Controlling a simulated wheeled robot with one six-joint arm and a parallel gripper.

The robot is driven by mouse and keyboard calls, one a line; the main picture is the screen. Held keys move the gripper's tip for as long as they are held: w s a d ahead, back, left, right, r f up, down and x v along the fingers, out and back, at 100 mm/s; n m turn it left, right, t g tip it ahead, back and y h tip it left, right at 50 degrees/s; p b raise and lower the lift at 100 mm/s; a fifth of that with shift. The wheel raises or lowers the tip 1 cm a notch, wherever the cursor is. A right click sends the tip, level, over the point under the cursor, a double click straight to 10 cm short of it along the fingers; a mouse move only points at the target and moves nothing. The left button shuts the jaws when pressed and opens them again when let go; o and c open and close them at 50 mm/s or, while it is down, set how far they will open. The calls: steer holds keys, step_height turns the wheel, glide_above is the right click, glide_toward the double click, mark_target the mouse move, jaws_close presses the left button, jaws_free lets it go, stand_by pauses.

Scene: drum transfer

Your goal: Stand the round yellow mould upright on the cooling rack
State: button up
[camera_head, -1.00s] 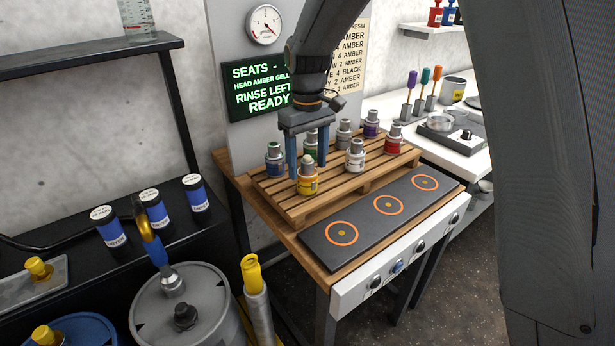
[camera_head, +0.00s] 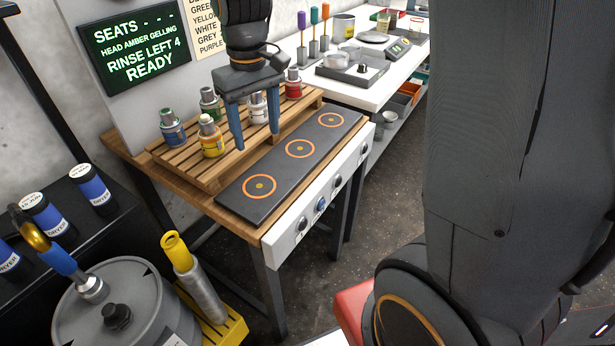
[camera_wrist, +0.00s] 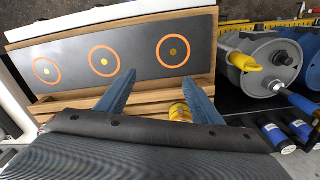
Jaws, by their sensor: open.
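I see no round yellow mould and nothing marked as a cooling rack. The nearest match is a small bottle with a yellow label (camera_head: 211,140), upright at the front left of a slatted wooden rack (camera_head: 217,178). It also shows partly in the wrist view (camera_wrist: 180,111), beside one finger. My gripper (camera_head: 256,141) is open and empty, its blue fingers pointing down just right of the yellow bottle, near the rack's front edge. In the wrist view my gripper (camera_wrist: 160,75) has its fingers spread with nothing between them.
Other bottles stand on the rack: blue (camera_head: 172,128), green (camera_head: 209,103), white and red (camera_head: 292,84). A dark plate (camera_head: 279,172) with three orange rings lies in front, bare. A grey drum (camera_head: 125,310) and a yellow-handled tool (camera_head: 190,270) stand at lower left.

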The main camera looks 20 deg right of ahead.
steer(key=s+d+f+m, duration=0.1)
steer(key=s+d+f, duration=0.2)
steer(key=s, duration=0.4)
steer(key=s+d+f+m, duration=0.2)
steer(key=s+d+f, duration=0.1)
steer(key=s, duration=0.3)
steer(key=shift+s+d+f+m, duration=0.3)
steer(key=shift+s+d+f, duration=0.05)
steer(key=shift+d, duration=0.25)
stand_by(0.9)
